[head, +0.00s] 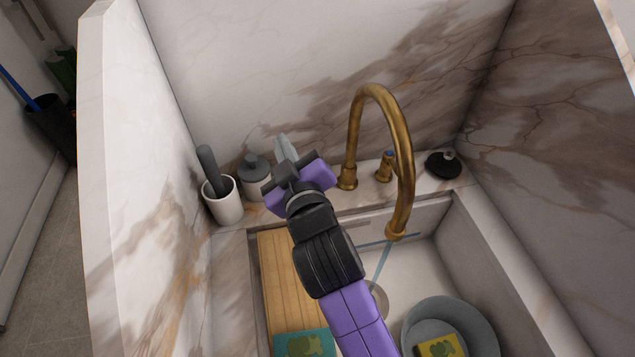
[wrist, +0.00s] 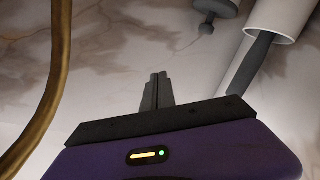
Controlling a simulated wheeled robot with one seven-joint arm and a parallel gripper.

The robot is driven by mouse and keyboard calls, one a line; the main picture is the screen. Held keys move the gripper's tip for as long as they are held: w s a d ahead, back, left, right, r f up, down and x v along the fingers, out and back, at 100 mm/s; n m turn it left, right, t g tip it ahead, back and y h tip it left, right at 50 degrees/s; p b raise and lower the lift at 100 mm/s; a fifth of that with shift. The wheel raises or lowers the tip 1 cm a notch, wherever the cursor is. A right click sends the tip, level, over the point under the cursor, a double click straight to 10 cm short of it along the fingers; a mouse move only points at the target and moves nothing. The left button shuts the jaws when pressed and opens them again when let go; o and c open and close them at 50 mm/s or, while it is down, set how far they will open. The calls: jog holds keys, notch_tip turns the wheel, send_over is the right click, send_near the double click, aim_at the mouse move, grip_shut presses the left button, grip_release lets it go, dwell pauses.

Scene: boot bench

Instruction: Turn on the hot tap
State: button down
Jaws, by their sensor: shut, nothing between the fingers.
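The brass spout (head: 358,130) arches over the sink, and its pipe also shows at the left of the wrist view (wrist: 58,75). A thin bluish stream (head: 383,262) runs from its mouth toward the drain. A small brass tap handle (head: 385,168) with a blue mark stands right of the spout's base. No hot tap handle can be made out; the area left of the spout is partly hidden by my gripper. My gripper (head: 283,146) is shut and empty, left of the spout near the back wall. Its fingertips (wrist: 157,82) touch together in the wrist view.
A white cup with a dark-handled brush (head: 224,205) and a grey dispenser (head: 253,172) stand left of my gripper. A black round item (head: 443,165) sits at the right. The sink holds a wooden board (head: 278,275), a teal sponge pack (head: 303,345) and a grey bowl (head: 480,320).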

jog(key=s+f+m+y, duration=0.4)
jog(key=s+f+m, duration=0.3)
jog(key=m, duration=0.2)
jog(key=s+d+f+m+t+h+b, duration=0.1)
jog(key=s+d+f+m+h, duration=0.25)
jog(key=d+m, duration=0.45)
jog(key=s+d+f+m+t+h+b, duration=0.15)
jog(key=d+f+m, duration=0.35)
jog(key=m, duration=0.5)
jog(key=w+a+r+p, duration=0.2)
jog(key=w+a+p, duration=0.2)
jog(key=w, duration=0.5)
jog(key=shift+a, duration=0.95)
